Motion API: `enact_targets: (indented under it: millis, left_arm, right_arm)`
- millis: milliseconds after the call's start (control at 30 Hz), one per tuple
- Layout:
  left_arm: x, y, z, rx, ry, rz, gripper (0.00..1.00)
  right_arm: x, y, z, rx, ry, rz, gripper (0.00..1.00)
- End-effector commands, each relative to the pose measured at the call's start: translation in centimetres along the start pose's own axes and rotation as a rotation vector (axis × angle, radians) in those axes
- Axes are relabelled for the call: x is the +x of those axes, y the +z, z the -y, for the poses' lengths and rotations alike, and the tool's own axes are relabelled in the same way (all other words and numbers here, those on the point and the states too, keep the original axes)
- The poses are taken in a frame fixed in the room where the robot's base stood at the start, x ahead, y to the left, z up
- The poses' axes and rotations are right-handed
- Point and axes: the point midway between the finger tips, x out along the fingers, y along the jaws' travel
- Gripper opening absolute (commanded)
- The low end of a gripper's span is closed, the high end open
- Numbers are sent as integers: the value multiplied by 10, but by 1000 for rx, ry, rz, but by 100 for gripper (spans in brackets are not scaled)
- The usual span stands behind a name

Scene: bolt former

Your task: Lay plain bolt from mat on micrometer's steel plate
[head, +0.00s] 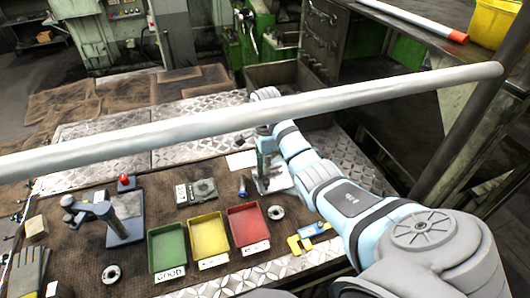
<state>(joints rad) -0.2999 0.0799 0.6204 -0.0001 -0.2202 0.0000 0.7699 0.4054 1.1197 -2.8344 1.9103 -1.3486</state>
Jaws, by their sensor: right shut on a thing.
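My right arm reaches in from the lower right. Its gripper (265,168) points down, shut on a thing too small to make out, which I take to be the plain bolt. The gripper is low over a small light steel plate (272,182) on the bench, and whether the held thing touches it I cannot tell. A dark mat (155,200) covers the bench. A grey stand with an arm (95,210) rises from a blue base on the left. I cannot tell which of these belongs to the micrometer. My left gripper is not in view.
Green (167,248), yellow (209,238) and red (248,226) bins stand in front. A pale rail (130,138) crosses the view.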

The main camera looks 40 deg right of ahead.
Motion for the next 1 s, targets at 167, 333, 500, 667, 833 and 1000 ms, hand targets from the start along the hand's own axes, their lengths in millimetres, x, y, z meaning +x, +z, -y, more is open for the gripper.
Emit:
enact_targets:
  millis: [167, 333, 500, 667, 833, 1000]
  left_arm:
    - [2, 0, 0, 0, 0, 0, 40]
    - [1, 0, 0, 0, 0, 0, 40]
    - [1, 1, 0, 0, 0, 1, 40]
    - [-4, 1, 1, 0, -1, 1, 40]
    - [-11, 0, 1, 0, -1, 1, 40]
    - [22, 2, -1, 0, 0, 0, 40]
  right_arm:
    - [2, 0, 0, 0, 0, 0, 25]
    - [2, 0, 0, 0, 0, 0, 39]
    - [2, 0, 0, 0, 1, 0, 39]
    - [-5, 0, 0, 0, 0, 0, 39]
    - [-25, 1, -1, 1, 3, -1, 39]
    - [7, 2, -2, 2, 6, -3, 39]
